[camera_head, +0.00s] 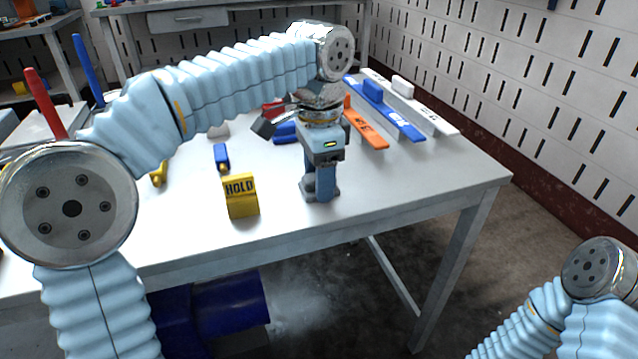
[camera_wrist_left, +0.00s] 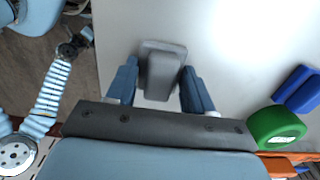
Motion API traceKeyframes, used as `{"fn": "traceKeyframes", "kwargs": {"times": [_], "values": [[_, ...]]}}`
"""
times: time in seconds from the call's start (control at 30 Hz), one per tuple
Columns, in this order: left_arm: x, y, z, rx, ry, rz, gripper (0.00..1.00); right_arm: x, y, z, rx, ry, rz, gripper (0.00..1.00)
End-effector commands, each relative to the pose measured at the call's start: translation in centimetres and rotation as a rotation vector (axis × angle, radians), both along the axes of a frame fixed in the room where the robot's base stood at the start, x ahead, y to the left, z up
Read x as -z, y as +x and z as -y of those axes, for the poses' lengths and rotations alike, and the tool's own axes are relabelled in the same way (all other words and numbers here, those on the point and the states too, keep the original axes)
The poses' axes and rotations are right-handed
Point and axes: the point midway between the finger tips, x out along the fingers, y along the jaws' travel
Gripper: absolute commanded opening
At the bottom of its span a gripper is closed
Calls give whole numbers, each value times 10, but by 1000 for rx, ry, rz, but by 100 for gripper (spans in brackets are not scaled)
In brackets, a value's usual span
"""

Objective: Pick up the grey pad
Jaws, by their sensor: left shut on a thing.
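The grey pad (camera_wrist_left: 163,76) shows in the left wrist view between the two blue fingers of my left gripper (camera_wrist_left: 158,84). The left gripper is shut on it. In the head view my left gripper (camera_head: 321,184) points down at the white table near its front right part, and the pad (camera_head: 308,187) is mostly hidden by the fingers. I cannot tell whether the pad touches the table. My right gripper (camera_wrist_left: 74,46) appears small and dark at the upper left of the left wrist view, away from the table; its jaws are too small to read.
A yellow HOLD block (camera_head: 241,195) stands left of the left gripper on the white table (camera_head: 400,190). A small blue piece (camera_head: 221,158) lies behind it. Orange (camera_head: 368,128), blue (camera_head: 392,115) and white (camera_head: 425,112) bars lie at the back right. A green round piece (camera_wrist_left: 277,127) shows in the wrist view.

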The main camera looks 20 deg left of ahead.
Motion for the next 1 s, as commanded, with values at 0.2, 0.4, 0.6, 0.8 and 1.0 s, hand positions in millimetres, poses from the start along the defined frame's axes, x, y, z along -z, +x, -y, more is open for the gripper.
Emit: {"fn": "traceKeyframes", "kwargs": {"times": [0.2,0.4,0.6,0.8,1.0], "values": [[-2,0,0,0,-1,1,18,-1,0,0,0,0,0,0],[-23,1,1,1,-1,3,18,-6,0,0,0,0,0,0],[-72,-24,22,6,-2,5,18,-15,0,0,-2,1,0,0],[-106,-62,54,6,1,3,18,-18,0,-1,-4,2,0,0],[-123,-93,80,5,0,1,18,-20,0,-1,-4,2,0,0]]}}
